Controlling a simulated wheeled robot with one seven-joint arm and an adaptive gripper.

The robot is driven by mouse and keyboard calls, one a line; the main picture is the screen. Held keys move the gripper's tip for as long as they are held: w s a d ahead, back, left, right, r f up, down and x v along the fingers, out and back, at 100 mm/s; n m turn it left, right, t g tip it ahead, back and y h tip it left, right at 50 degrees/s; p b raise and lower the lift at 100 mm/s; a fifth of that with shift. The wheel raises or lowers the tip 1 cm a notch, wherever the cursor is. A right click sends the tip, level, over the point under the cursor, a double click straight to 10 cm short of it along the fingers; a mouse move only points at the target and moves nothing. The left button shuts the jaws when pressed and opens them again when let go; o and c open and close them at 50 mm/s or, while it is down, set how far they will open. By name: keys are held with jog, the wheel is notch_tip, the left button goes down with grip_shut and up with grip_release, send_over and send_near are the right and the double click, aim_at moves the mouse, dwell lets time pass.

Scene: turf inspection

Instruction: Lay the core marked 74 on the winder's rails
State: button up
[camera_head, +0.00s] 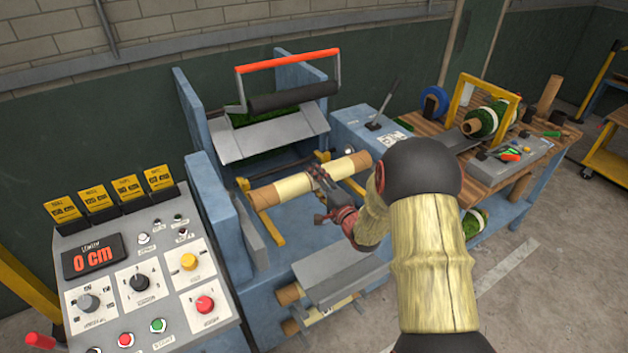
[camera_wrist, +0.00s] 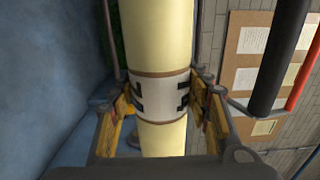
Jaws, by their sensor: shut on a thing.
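In the wrist view the core (camera_wrist: 157,40) runs top to bottom with a white label carrying dark marks; I cannot read a number there. My gripper (camera_head: 322,182) is shut on the core around its middle, with yellow fingers on both sides of the label (camera_wrist: 160,95). The yellow rails (camera_head: 271,226) of the winder show by both ends of the core. I cannot tell whether the core touches them.
A black roller (camera_head: 292,96) with a red-orange bar (camera_head: 287,60) stands behind the core. More cores (camera_head: 290,294) lie in the winder's lower front. A control panel (camera_head: 140,285) reading 0 cm is at left. A wooden bench (camera_head: 485,170) with rolls is at right.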

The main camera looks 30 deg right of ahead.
jog(key=shift+r, duration=0.1)
notch_tip(320, 180, down, 6)
jog(key=b, duration=0.4)
jog(key=shift+f, duration=0.2)
dwell(0.3)
jog(key=shift+s, duration=0.1)
jog(key=o, duration=1.4)
jog(key=shift+o, duration=1)
jog(key=shift+f, duration=0.15)
jog(key=s, duration=1.2)
jog(key=shift+d, duration=0.15)
